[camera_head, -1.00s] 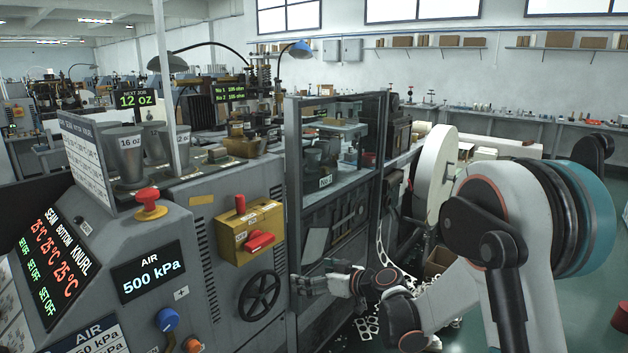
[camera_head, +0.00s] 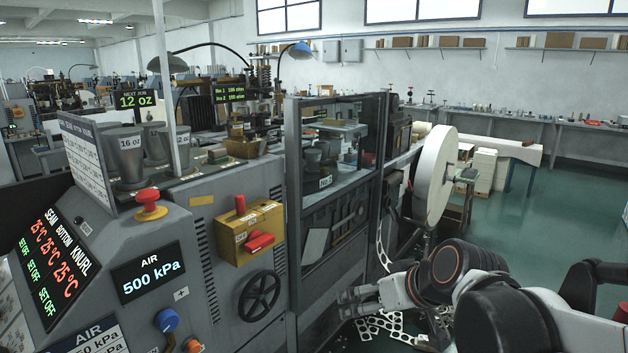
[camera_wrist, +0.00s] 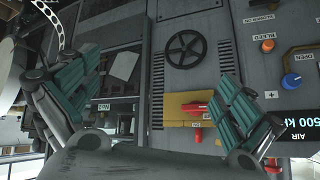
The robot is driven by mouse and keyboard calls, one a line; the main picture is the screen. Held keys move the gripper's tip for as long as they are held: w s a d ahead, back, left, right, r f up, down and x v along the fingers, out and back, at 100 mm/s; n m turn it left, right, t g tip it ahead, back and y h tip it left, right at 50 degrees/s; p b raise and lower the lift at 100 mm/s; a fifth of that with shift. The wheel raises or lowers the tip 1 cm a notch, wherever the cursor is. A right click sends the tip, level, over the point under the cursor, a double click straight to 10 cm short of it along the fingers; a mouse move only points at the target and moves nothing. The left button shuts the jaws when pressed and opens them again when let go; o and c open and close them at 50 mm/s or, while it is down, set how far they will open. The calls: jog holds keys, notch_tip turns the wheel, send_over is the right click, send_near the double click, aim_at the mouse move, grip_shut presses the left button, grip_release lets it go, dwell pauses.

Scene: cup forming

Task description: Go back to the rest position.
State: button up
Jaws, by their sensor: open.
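My gripper (camera_head: 350,303) is open and empty. In the head view it is low in the middle, in front of the machine's lower cabinet, with its fingers toward the left. My arm reaches it from the lower right. In the wrist view the two green-padded fingers (camera_wrist: 163,95) are spread wide, with nothing between them. The machine front (camera_wrist: 155,25) shows beyond them, with the black handwheel (camera_wrist: 185,49) and the yellow switch box (camera_wrist: 180,108).
The grey cup machine fills the left, with a handwheel (camera_head: 259,297), a yellow box (camera_head: 249,232) and a red button (camera_head: 150,204). A large white paper reel (camera_head: 436,183) stands behind my arm. Punched paper scrap (camera_head: 385,322) lies below. Green floor (camera_head: 545,215) is open at right.

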jog(key=s+d+f+m+h, duration=0.1)
jog(key=s+d+h, duration=0.1)
jog(key=s+d, duration=0.2)
jog(key=s+d+f+m+h, duration=0.1)
jog(key=s+d, duration=0.3)
jog(key=s, duration=0.7)
jog(key=shift+d+m+h, duration=0.25)
jog(key=shift+m+h, duration=0.35)
jog(key=shift+w+r, duration=0.1)
jog(key=shift+w, duration=0.05)
dwell(0.4)
